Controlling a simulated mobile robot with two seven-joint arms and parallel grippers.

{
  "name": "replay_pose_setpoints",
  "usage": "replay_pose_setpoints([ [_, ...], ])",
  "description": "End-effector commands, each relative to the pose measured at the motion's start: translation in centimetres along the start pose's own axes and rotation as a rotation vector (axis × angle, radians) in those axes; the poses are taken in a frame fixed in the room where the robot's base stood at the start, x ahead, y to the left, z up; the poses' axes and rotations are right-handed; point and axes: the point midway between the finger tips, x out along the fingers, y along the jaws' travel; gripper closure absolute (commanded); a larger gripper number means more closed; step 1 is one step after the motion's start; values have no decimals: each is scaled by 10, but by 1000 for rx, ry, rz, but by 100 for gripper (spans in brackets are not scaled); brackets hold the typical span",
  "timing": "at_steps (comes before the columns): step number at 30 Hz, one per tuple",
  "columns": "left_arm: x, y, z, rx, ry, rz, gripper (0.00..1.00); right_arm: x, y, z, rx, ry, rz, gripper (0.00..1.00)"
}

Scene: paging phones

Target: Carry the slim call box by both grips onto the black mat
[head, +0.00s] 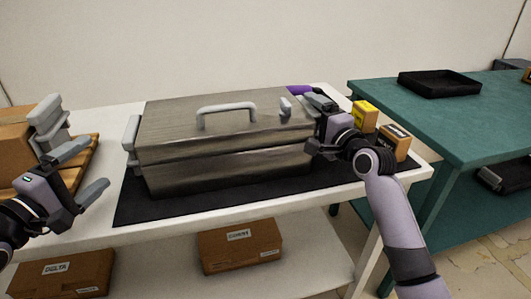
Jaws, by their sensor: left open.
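The call box (220,138) is a wide, grey, brushed-metal case with a pale handle on its lid. It stands upright on the black mat (135,205), which shows in front of it and at its sides. Its pale left grip (131,140) is in plain view. My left gripper (90,168) is open and empty, to the left of the box and apart from that grip. My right gripper (318,108) is at the box's right end. The right grip is mostly hidden there, and I cannot tell whether the fingers are closed on it.
Grey stacked pieces (48,122) and a brown box on a wooden board stand left. Yellow (365,115) and brown (394,142) small boxes stand behind my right arm. A green table (450,125) with a black tray (440,84) is right. Cartons (240,245) sit on the lower shelf.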

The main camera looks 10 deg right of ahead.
Motion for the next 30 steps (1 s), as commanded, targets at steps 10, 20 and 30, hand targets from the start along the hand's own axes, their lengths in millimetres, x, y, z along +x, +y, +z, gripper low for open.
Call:
replay_pose_setpoints([
  [10,0,0,0,0,0,0,8,-41,1,0,1,1,1,8],
  [20,0,0,0,0,0,0,8,-95,1,0,-1,2,2,8],
  [30,0,0,0,0,0,0,8,-119,0,0,0,1,1,8],
])
